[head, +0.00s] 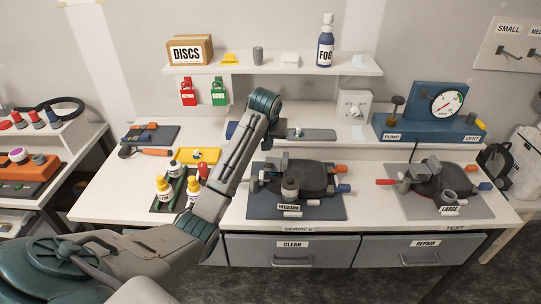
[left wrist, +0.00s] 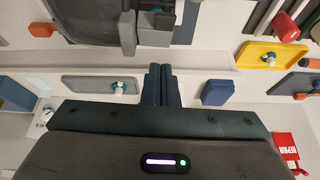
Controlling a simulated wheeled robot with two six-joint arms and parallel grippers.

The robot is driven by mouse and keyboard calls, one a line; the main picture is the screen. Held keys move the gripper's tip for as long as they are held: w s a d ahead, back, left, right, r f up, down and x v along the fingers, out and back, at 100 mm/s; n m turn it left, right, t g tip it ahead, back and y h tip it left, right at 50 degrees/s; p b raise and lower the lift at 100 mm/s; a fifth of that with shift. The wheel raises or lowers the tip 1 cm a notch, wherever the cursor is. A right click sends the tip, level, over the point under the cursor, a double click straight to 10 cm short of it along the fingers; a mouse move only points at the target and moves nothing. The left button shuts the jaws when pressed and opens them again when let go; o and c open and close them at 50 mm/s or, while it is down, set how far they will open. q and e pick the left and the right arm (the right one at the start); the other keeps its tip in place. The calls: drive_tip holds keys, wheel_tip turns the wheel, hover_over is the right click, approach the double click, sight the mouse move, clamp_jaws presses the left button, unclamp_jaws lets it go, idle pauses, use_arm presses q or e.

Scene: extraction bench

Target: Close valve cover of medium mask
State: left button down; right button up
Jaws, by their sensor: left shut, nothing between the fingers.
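The medium mask (head: 318,179) is a dark facepiece on a grey-blue mat (head: 262,209) behind a MEDIUM label. A round grey fitting (head: 290,188) sits at its front, and a small grey upright piece (head: 284,161) stands behind that. I cannot tell for sure which part is the valve cover or how far it is open. The mask's dark body shows at the top of the left wrist view (left wrist: 75,22). My left gripper (left wrist: 160,70) is shut and empty, apart from the mask, over the step behind it. In the head view its fingers are mostly hidden. My right gripper is not in view.
A grey tray (head: 310,134) and a blue block (left wrist: 216,90) flank my left gripper on the step. A yellow tray (head: 207,155) and bottles (head: 163,187) stand left. A large mask (head: 440,182) lies right. A shelf (head: 320,66) runs behind.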

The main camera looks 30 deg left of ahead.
sight(269, 164)
use_arm(q)
drive_tip(key=x, duration=0.1)
drive_tip(key=p+x, duration=0.1)
drive_tip(key=x, duration=0.1)
drive_tip(key=shift+a+f, duration=0.25)
drive_tip(key=shift+a, duration=0.05)
drive_tip(key=shift+s+d+f+p, duration=0.1)
drive_tip(key=shift+s+f+p, duration=0.1)
drive_tip(key=shift+f+p, duration=0.35)
drive_tip(key=shift+s+d+f+p, duration=0.2)
drive_tip(key=shift+f+p, duration=0.15)
drive_tip(key=shift+f, duration=0.3)
drive_tip(key=shift+s+d+f, duration=0.15)
drive_tip(key=shift+s+f, duration=0.05)
drive_tip(key=shift+f, duration=0.65)
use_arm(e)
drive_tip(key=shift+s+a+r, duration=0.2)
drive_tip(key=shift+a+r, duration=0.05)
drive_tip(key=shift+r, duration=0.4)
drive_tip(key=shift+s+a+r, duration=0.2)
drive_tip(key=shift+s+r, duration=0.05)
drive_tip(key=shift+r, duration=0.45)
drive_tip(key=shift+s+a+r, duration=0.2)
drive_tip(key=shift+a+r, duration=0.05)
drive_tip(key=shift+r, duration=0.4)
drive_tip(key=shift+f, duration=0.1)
